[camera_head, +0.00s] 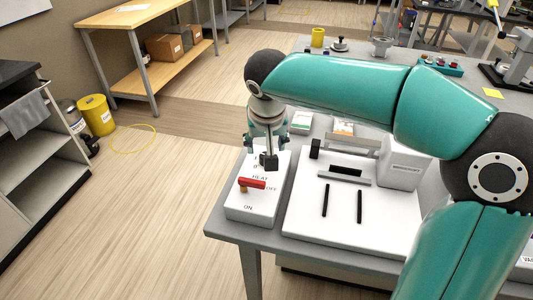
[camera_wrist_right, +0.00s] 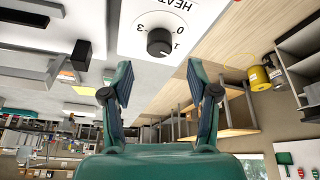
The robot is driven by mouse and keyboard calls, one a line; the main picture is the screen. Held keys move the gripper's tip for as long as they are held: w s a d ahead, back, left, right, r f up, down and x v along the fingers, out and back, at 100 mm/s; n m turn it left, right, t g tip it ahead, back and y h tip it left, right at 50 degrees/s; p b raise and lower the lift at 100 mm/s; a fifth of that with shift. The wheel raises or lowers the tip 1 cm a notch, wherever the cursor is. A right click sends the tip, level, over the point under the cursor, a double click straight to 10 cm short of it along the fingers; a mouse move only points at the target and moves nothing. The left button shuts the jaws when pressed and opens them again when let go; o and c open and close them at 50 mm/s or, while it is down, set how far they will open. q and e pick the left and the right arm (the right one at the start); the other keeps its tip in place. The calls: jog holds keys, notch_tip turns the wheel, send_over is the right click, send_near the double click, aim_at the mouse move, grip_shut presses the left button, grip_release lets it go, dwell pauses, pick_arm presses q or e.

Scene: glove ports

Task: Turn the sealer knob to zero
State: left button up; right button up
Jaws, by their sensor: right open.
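The sealer knob is a black round knob (camera_wrist_right: 160,42) on a white face with HEAT, 0 and 1 printed around it. In the head view the knob (camera_head: 268,161) shows on the white control box (camera_head: 240,208), partly behind my gripper. My right gripper (camera_wrist_right: 160,78) is open and empty, pointing at the box. In the wrist view its two fingers lie to either side of the knob's line, apart from it. In the head view the right gripper (camera_head: 266,142) hangs over the box's far end. My left gripper is not in view.
A red lever (camera_head: 252,183) with OFF and ON labels sits on the same box, close to the knob. The white sealer plate (camera_head: 300,215) with black bars stands right of the box on the grey table. Open floor (camera_head: 130,220) lies to the left.

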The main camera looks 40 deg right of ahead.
jog(key=shift+x, duration=2.75)
